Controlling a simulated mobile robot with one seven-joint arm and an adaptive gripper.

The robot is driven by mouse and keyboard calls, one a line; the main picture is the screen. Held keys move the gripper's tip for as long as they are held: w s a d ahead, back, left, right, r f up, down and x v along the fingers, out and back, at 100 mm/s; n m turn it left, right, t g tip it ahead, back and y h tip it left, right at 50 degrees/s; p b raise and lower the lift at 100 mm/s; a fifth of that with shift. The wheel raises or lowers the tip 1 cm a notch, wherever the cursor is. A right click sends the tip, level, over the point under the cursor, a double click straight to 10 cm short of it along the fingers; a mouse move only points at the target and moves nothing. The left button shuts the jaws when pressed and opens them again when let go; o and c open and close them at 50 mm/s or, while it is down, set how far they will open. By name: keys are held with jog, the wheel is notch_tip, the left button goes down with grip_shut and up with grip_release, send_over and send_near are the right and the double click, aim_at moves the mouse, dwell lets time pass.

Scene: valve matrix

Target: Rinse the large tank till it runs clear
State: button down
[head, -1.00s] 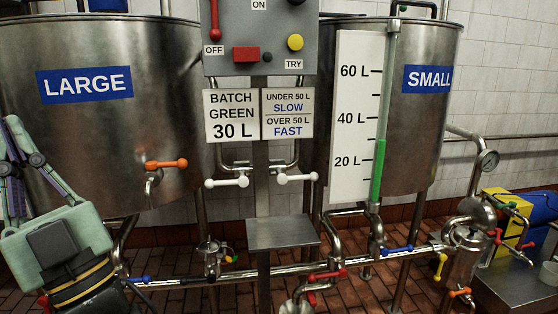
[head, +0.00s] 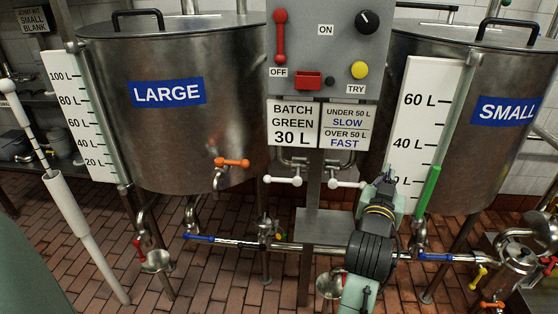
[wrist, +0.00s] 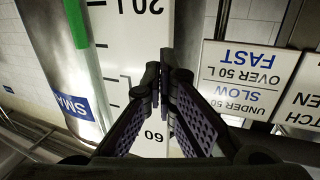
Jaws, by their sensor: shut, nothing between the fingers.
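The large tank (head: 190,130) is a steel drum at the left, with a blue LARGE label and a lid. Its level scale (head: 82,115) runs to 100 L; I see no coloured liquid in its tube. An orange-handled tap (head: 232,163) is on its front, and a blue-handled valve (head: 199,238) is on the pipe below. My gripper (head: 386,188) is in front of the small tank's scale (head: 408,130), right of the central post. In the wrist view my gripper (wrist: 160,80) is shut and empty, with that scale behind it.
The control panel (head: 330,50) has a red lever, black knob and yellow TRY button. White-handled valves (head: 283,181) sit below. A white pole (head: 85,235) stands left.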

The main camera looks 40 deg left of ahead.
jog(key=s+a+f+n+g+y, duration=0.1)
jog(key=s+a+n+y, duration=0.1)
jog(key=s+a, duration=0.6)
jog(key=s+a+f+n+g+y, duration=0.1)
jog(key=s+a+f+n+y, duration=0.1)
jog(key=s+a, duration=0.6)
jog(key=a+y, duration=0.1)
jog(key=a, duration=0.3)
jog(key=shift+s+a, duration=0.25)
jog(key=shift+a, duration=0.05)
jog(key=p, duration=0.3)
send_over(279, 180)
jog(key=v, duration=0.4)
jog(key=shift+g, duration=0.3)
jog(key=shift+w+a+f+p, duration=0.15)
jog(key=shift+w+f, duration=0.1)
jog(key=shift+f, duration=0.5)
jog(key=shift+w+a+f+p, duration=0.15)
jog(key=shift+w+f, duration=0.1)
jog(key=shift+f, duration=0.5)
jog(key=shift+w+a+f, duration=0.15)
jog(key=shift+w+f, duration=0.1)
jog(key=shift+f, duration=0.5)
